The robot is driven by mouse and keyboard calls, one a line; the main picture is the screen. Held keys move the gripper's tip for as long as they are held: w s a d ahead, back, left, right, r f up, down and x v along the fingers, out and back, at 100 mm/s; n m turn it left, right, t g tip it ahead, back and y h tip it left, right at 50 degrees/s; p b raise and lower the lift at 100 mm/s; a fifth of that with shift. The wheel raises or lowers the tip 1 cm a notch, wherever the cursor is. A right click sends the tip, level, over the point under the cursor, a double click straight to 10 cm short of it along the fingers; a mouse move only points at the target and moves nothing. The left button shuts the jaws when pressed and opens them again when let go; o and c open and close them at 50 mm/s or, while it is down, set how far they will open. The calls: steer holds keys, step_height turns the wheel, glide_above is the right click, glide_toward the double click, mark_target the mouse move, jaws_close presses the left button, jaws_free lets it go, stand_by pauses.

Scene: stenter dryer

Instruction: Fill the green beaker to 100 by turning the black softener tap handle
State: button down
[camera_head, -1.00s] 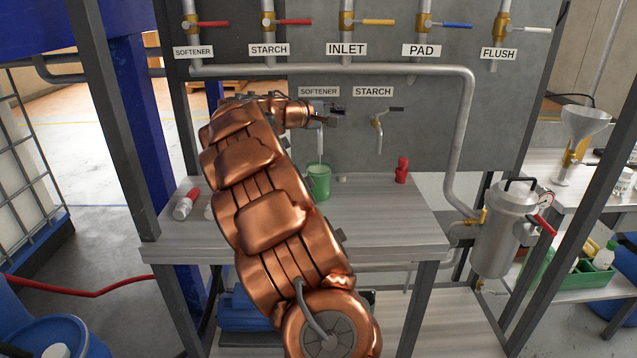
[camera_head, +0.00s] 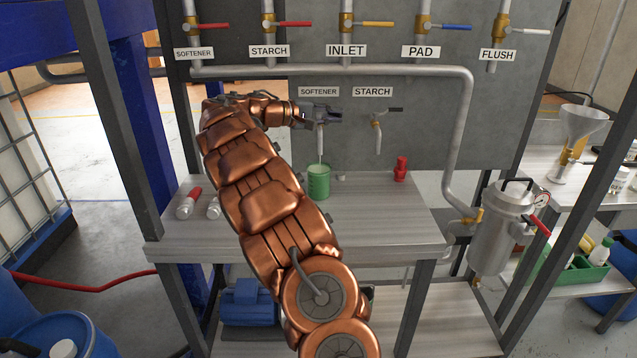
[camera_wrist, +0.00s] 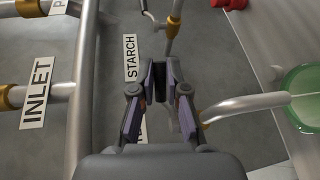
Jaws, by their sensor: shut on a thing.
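The green beaker (camera_head: 318,184) stands on the bench under the softener tap spout (camera_head: 320,140). A thin pale stream runs from the spout into it. Pale liquid shows inside the beaker (camera_wrist: 303,98) in the wrist view, but I cannot read the level or any marks. My gripper (camera_head: 334,115) is at the softener tap, below the lower SOFTENER label (camera_head: 319,91). In the wrist view my gripper (camera_wrist: 160,70) has its fingers closed in on the black tap handle, which they mostly hide.
The starch tap (camera_head: 377,122) is just right of my gripper. Coloured valve handles and a pipe (camera_head: 350,70) run above. A metal filter vessel (camera_head: 495,230) stands at right.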

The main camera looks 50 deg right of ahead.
steer(key=m+g+p, duration=0.1)
steer(key=p, duration=0.1)
steer(key=a+m+g+y+p, duration=0.1)
steer(key=p, duration=0.1)
steer(key=g+y+p, duration=0.1)
steer(key=p, duration=0.1)
steer(key=shift+w+a+r+m, duration=0.15)
steer(key=shift+w+r+m, duration=0.15)
steer(key=shift+w+m, duration=0.1)
steer(key=shift+g+p, duration=0.3)
steer(key=shift+p, duration=0.2)
steer(key=shift+a, duration=0.1)
steer(key=shift+f+m+g+y+p, duration=0.25)
steer(key=shift+m+g+y+p, duration=0.05)
steer(key=shift+y+p, duration=0.1)
steer(key=shift+a+f, duration=0.1)
stand_by(0.7)
